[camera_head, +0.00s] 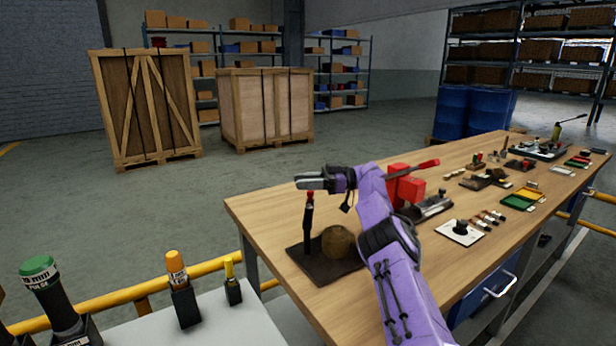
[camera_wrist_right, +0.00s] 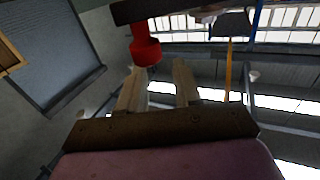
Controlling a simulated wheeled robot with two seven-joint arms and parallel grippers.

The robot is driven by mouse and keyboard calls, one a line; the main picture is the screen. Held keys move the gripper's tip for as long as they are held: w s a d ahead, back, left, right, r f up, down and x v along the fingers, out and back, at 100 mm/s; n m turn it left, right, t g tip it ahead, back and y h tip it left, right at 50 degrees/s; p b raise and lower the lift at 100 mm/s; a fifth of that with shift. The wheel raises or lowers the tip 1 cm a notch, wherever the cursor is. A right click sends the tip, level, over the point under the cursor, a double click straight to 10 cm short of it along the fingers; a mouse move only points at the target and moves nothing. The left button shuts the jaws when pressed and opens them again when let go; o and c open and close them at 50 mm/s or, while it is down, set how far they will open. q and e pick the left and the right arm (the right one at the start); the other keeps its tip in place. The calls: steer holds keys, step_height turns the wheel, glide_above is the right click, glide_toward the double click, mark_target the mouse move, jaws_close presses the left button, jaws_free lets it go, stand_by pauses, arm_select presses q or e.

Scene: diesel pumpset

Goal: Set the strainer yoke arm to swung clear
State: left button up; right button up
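The strainer yoke arm appears to be the dark upright lever (camera_head: 308,228) with a red knob at its top. It stands on a dark base plate (camera_head: 300,256) beside a brown rounded body (camera_head: 338,242) at the table's near left corner. My right gripper (camera_head: 312,182) is level with the lever's top, just above the red knob in the head view. In the right wrist view its two fingers (camera_wrist_right: 160,72) are apart with nothing between them. The red knob (camera_wrist_right: 146,50) shows just beyond the left fingertip; contact cannot be told. My left gripper is not in view.
A red block-shaped object (camera_head: 404,187) with a red-tipped lever stands behind my right forearm. Several small fittings and trays fill the right of the wooden table (camera_head: 262,212). A grey side surface (camera_head: 235,315) with colour-capped tools is at lower left.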

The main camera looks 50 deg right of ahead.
steer(key=s+a+r+b, duration=0.8)
steer(key=s+a+r, duration=0.1)
steer(key=shift+s+a+r, duration=0.3)
steer(key=shift+s+a, duration=0.05)
steer(key=shift+a, duration=0.05)
steer(key=shift+d, duration=0.1)
